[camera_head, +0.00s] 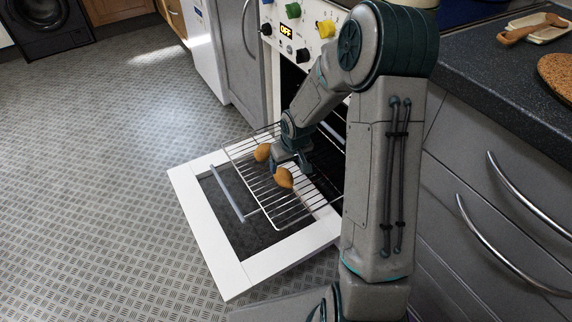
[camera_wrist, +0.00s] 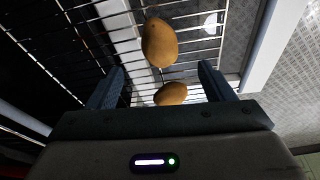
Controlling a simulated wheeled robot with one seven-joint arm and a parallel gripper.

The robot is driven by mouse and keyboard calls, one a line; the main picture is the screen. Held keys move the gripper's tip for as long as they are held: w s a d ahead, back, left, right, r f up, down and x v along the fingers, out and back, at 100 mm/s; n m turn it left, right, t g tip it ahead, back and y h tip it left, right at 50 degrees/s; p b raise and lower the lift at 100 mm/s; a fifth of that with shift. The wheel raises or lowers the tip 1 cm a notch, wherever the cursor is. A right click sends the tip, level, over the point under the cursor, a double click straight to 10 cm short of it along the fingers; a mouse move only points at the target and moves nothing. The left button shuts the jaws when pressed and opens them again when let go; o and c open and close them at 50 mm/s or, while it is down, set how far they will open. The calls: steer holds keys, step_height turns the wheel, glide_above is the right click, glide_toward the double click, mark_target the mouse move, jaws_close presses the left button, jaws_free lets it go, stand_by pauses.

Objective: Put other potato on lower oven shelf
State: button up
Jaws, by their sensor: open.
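Two brown potatoes rest on the pulled-out wire oven shelf (camera_head: 285,215). In the head view one potato (camera_head: 262,152) lies toward the left edge of the shelf, and the other potato (camera_head: 284,178) lies nearer the camera. My gripper (camera_head: 283,168) is low over the shelf between and beside them. In the wrist view one potato (camera_wrist: 160,43) lies beyond the fingertips, and the other potato (camera_wrist: 171,94) shows between the open fingers (camera_wrist: 162,80), partly hidden by the gripper body. Both potatoes appear apart from the fingers.
The white oven door (camera_head: 235,272) is folded down beneath the shelf. The oven front (camera_head: 302,42) has coloured knobs and a display reading OFF. A dark counter (camera_head: 480,75) with drawers stands at the right. Open patterned floor (camera_head: 110,190) lies at the left.

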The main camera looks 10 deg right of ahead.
steer(key=s+r+m+g, duration=0.1)
steer(key=s+r, duration=0.8)
steer(key=s, duration=0.3)
steer(key=s+a+r+m+g, duration=0.1)
steer(key=s+r, duration=0.8)
steer(key=s, duration=0.3)
steer(key=shift+s+r+h, duration=0.3)
steer(key=shift+s, duration=0.05)
steer(key=shift+c, duration=0.3)
